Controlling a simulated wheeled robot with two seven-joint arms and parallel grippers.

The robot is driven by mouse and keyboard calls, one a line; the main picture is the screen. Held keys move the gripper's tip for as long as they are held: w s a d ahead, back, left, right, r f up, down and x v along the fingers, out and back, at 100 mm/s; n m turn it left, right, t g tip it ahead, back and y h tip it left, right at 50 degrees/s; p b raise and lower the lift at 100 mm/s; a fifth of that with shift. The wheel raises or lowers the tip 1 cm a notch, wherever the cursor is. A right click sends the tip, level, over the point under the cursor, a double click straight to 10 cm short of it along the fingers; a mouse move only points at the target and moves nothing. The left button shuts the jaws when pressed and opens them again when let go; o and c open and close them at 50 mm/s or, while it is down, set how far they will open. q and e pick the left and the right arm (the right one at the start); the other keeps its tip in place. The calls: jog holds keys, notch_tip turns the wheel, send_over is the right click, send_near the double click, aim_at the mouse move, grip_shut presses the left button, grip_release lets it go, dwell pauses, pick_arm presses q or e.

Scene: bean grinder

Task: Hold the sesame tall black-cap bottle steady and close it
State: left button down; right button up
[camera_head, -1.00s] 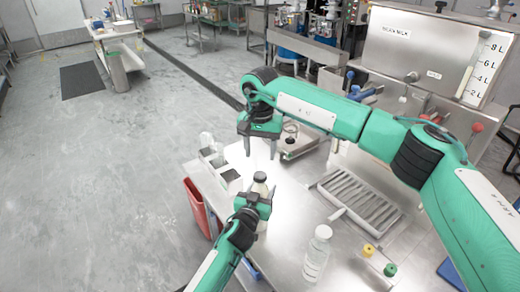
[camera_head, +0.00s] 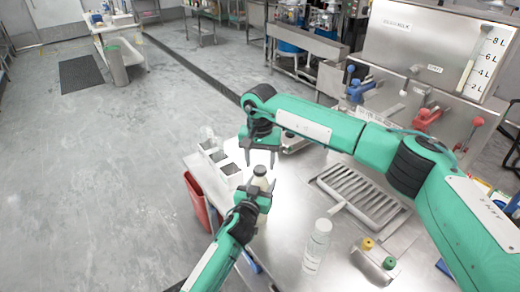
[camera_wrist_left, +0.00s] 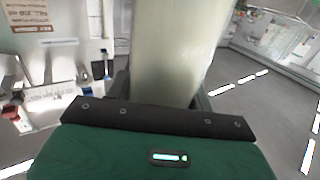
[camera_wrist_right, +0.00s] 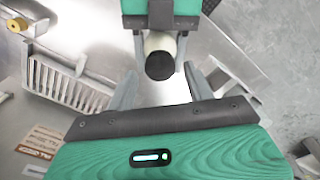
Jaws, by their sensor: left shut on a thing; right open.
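The pale, cream-coloured bottle (camera_head: 259,183) stands upright with a dark cap on top. My left gripper (camera_head: 255,196) is shut around its body, and the body fills the middle of the left wrist view (camera_wrist_left: 175,50). My right gripper (camera_head: 260,164) is open and points down right over the bottle top. In the right wrist view the black cap (camera_wrist_right: 160,66) lies between the spread fingers, with a gap on each side. Whether the cap is fully seated cannot be told. Most of the lower bottle is hidden by my left gripper.
A white compartment caddy (camera_head: 207,147) stands left of the bottle. A clear, white-capped bottle (camera_head: 316,246) stands at front right. A slotted metal tray (camera_head: 361,194) and yellow and green knobs (camera_head: 389,263) are on the right. A red bin (camera_head: 197,203) hangs at the table's left edge.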

jog(key=shift+f, duration=0.95)
jog(key=c, duration=1)
